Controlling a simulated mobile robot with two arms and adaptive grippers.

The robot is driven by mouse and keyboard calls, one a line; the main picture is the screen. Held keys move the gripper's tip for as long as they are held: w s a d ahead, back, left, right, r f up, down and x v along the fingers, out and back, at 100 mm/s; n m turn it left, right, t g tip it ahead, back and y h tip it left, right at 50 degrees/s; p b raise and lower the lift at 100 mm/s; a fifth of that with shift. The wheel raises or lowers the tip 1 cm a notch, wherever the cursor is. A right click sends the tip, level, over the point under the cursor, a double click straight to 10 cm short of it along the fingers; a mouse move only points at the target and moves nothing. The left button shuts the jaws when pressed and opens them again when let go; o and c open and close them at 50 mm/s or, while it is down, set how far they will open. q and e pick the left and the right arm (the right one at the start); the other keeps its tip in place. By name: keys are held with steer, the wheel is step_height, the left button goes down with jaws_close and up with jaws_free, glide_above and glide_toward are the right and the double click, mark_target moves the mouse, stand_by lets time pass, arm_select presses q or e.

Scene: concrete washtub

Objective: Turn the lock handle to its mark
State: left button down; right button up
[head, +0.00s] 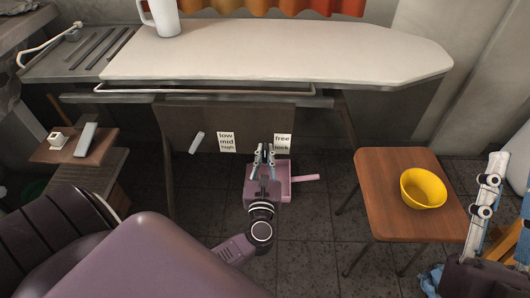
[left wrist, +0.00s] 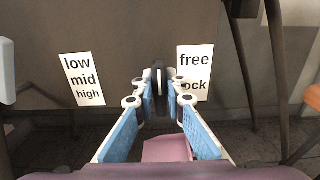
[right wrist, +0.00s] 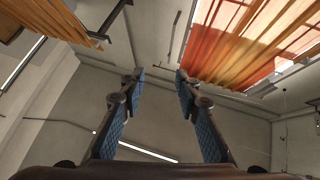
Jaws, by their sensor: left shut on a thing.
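The lock handle (left wrist: 158,80) is a small dark upright bar on the grey panel under the ironing board. My left gripper (head: 265,153) is shut on it, and in the left wrist view the blue-padded fingertips (left wrist: 160,96) close on both its sides. The fingers hide part of the handle. A white "free / lock" label (head: 283,142) is just right of the handle; a finger covers part of it in the left wrist view (left wrist: 195,62). My right gripper (right wrist: 160,76) is open and empty, pointing up toward the ceiling.
A brown stool (head: 385,190) with a yellow bowl (head: 424,188) stands right. The ironing board (head: 270,55) overhangs the panel.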

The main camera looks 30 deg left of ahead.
steer(key=shift+w, duration=0.1)
